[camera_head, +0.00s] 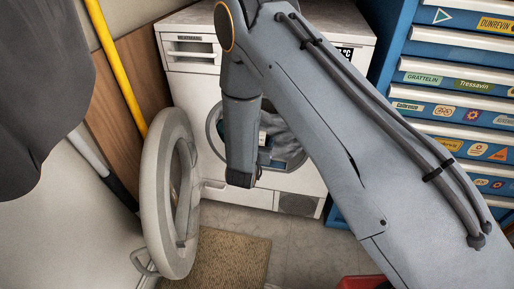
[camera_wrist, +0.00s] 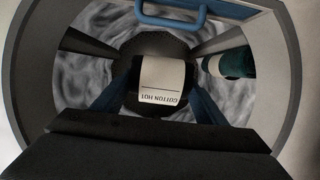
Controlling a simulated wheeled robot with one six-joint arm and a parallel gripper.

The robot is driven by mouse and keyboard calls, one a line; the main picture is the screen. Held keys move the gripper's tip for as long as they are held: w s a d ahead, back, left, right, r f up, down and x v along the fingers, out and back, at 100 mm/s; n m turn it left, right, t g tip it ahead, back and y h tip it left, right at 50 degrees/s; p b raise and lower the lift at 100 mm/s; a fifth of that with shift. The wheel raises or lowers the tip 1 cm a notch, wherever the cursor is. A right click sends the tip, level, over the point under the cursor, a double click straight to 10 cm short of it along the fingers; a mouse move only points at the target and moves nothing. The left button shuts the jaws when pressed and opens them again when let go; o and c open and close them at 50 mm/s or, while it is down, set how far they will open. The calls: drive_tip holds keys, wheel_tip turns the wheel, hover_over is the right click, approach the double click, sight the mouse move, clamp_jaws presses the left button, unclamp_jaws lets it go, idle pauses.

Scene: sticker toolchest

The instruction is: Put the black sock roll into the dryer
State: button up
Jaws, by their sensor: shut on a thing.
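The black sock roll (camera_wrist: 162,80) shows in the wrist view with a white label reading "COTTON HOT", upside down. My gripper (camera_wrist: 158,102) is shut on it, with a dark blue finger on each side. The white dryer (camera_head: 189,68) stands at the back in the head view, its round opening (camera_wrist: 286,75) framing the roll in the wrist view. The grey drum wall (camera_wrist: 95,25) shows behind the roll. The dryer's round door (camera_head: 153,185) hangs open to the left. In the head view my arm hides much of the opening, and the roll cannot be made out.
A teal and white item (camera_wrist: 232,63) lies in the drum right of the roll. A blue handle-like bar (camera_wrist: 172,20) crosses the top of the wrist view. A blue tool chest (camera_head: 425,65) stands right of the dryer, and a brown mat (camera_head: 235,258) lies in front.

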drive_tip(key=w+d+b, duration=0.2)
drive_tip(key=w+b, duration=0.1)
drive_tip(key=w, duration=0.8)
drive_tip(key=shift+w+d, duration=0.15)
drive_tip(key=o, duration=1.2)
drive_tip(key=p+v, duration=0.2)
drive_tip(key=v, duration=0.6)
drive_tip(key=shift+s+f+p+v, duration=0.1)
drive_tip(key=shift+f+p+v, duration=0.2)
drive_tip(key=shift+p+v, duration=1.05)
drive_tip(key=shift+s+f+p+v, duration=0.2)
drive_tip(key=shift+p+v, duration=0.55)
drive_tip(key=shift+v, duration=1.15)
drive_tip(key=shift+w+f+p+v, duration=0.1)
drive_tip(key=shift+f+p+v, duration=0.25)
drive_tip(key=shift+p+v, duration=1)
